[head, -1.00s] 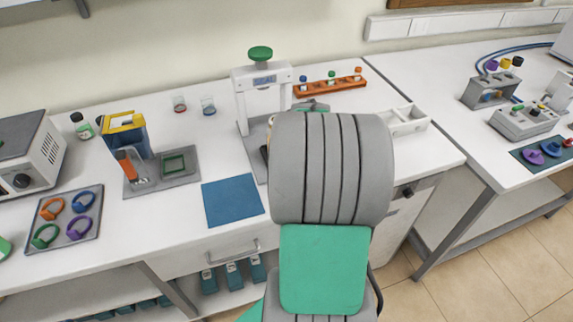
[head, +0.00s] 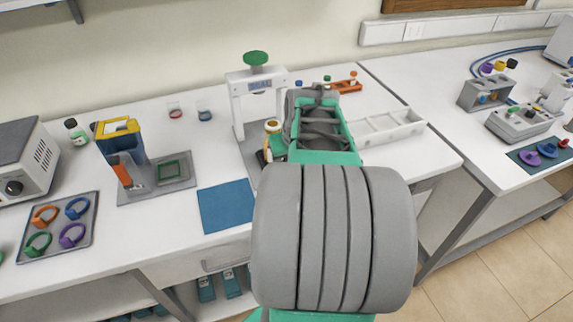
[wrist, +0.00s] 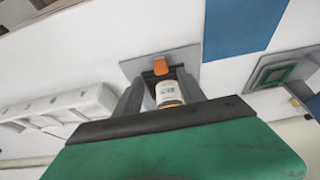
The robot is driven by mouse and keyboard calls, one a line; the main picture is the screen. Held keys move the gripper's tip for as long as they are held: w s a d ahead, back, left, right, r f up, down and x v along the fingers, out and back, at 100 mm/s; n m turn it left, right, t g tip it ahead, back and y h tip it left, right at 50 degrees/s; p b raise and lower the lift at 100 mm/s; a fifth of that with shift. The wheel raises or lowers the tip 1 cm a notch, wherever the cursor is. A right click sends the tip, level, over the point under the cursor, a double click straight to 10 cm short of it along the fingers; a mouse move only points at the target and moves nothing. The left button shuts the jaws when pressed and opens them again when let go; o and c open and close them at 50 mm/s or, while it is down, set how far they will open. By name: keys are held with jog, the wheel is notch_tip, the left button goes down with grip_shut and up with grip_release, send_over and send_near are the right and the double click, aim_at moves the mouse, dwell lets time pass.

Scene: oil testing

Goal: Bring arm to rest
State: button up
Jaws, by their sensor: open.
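My gripper (wrist: 160,92) is open in the wrist view, with its two dark fingers apart. A small bottle (wrist: 168,93) with a white label shows between the fingers, beside a dark holder with an orange block (wrist: 160,66). I cannot tell how far the fingertips are from the bottle. In the head view my arm covers the middle of the bench, and the fingers are hidden behind it. The bottle's pale and yellow top (head: 272,127) shows just left of my wrist, near the white sealing press (head: 257,92) with its green knob.
A blue mat (head: 226,206) lies left of my arm. Further left are a grey tray of coloured rings (head: 60,227) and a yellow-topped blue device (head: 122,140). A white compartment tray (head: 385,128) and an orange vial rack (head: 346,84) are to the right and behind.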

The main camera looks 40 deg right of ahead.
dwell(0.3)
jog(key=s+a+f+m, duration=0.1)
jog(key=s+f+g, duration=0.1)
jog(key=s, duration=0.1)
jog(key=s+a+f+m, duration=0.1)
jog(key=s+f, duration=0.1)
jog(key=shift+s+a+m+g+y, duration=0.2)
jog(key=shift+a+m+g+y, duration=0.1)
jog(key=shift+a+g+y, duration=0.1)
jog(key=shift+s+a+f+m+g, duration=0.15)
jog(key=shift+s+a, duration=0.25)
jog(key=shift+s, duration=0.2)
jog(key=shift+s+a+m+g, duration=0.15)
jog(key=shift+s+a, duration=0.25)
jog(key=shift+s, duration=0.2)
jog(key=w+a+r+n, duration=0.1)
jog(key=a+r+n, duration=0.1)
jog(key=a, duration=0.5)
jog(key=w+a+r+n+t, duration=0.1)
jog(key=w+a+r+n, duration=0.1)
jog(key=a, duration=0.6)
jog(key=w+a+r+n+t+y, duration=0.1)
jog(key=a+n, duration=0.3)
jog(key=a, duration=0.4)
jog(key=shift+w+r, duration=0.25)
jog(key=shift+r, duration=0.5)
